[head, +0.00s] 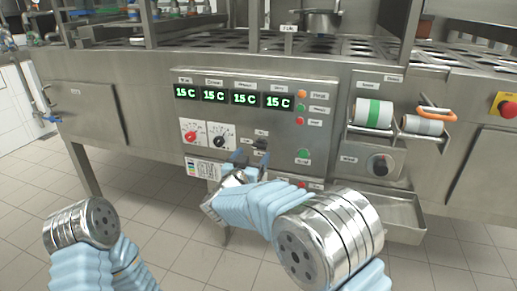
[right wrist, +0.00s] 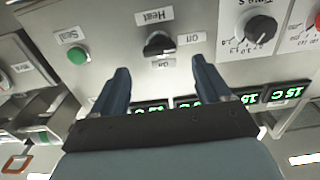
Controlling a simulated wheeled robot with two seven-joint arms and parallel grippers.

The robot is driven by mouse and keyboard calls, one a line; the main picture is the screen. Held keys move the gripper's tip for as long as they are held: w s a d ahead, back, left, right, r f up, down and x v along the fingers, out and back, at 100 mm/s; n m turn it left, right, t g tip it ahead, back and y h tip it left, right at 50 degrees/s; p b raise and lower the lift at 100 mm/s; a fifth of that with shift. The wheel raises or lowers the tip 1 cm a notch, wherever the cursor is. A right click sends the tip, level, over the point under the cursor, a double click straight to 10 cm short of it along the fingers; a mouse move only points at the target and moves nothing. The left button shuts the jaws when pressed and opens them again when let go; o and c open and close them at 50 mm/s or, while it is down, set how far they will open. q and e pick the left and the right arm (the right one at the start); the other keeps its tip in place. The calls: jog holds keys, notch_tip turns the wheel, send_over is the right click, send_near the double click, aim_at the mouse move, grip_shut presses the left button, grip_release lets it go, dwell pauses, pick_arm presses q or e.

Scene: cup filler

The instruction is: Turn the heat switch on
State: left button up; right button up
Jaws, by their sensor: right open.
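In the head view the switch (head: 260,144) sits right of the two dials. My right gripper (right wrist: 160,66) is open, its two dark fingers apart and pointing at the panel, with the knob in line with the gap between them. In the head view the right gripper (head: 246,157) is just below the switch; contact cannot be told. My left gripper is outside the view; only my left arm shows.
Temperature displays (head: 244,98) reading 15 C run along the panel's top. A red dial (head: 192,135) and a black dial (head: 219,141) lie left of the switch. A green seal button (right wrist: 77,55) and film rolls (head: 373,112) lie to its right in the head view.

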aim_at(258, 147)
jog(key=x, duration=0.5)
jog(key=shift+w+d, duration=0.1)
jog(key=shift+w, duration=0.2)
jog(key=c, duration=1)
jog(key=shift+c, duration=0.2)
